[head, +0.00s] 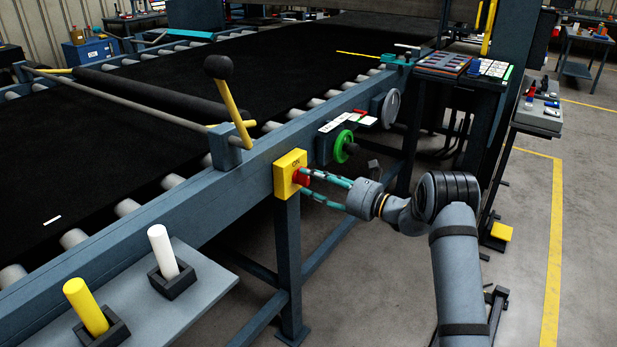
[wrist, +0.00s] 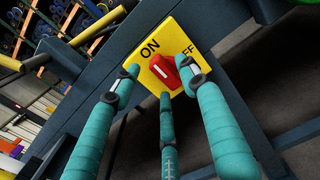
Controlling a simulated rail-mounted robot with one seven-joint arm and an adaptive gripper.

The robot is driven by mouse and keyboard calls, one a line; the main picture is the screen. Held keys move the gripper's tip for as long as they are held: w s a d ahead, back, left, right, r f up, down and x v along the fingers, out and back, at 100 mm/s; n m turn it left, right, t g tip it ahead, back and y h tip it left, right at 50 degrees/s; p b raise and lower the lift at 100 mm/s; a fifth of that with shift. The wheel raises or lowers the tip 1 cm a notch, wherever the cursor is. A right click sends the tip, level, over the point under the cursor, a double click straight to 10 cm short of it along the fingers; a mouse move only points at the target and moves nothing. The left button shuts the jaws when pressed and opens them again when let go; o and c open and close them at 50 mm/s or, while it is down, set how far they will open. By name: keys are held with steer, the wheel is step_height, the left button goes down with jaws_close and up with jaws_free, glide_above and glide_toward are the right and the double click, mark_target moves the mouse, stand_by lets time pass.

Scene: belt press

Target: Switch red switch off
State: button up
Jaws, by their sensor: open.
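The red switch (wrist: 165,74) is a rotary knob on a yellow box (wrist: 140,66) marked ON and OFF, fixed to the blue-grey conveyor frame. The white mark on the knob lies at its end nearer the ON label. My gripper (head: 311,186) has teal fingers. It is open, with fingertips around the knob in the wrist view (wrist: 158,82); I cannot tell whether they touch it. One fingertip partly covers the OFF label.
A green handwheel (head: 345,146) and a grey dial (head: 390,108) sit farther along the frame. A lever with a black knob (head: 218,67) stands above the box. A shelf (head: 190,300) with yellow and white cylinders is at lower left.

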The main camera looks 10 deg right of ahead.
steer(key=shift+x, duration=0.9)
steer(key=shift+c, duration=1.4)
steer(key=c, duration=0.7)
jaws_close()
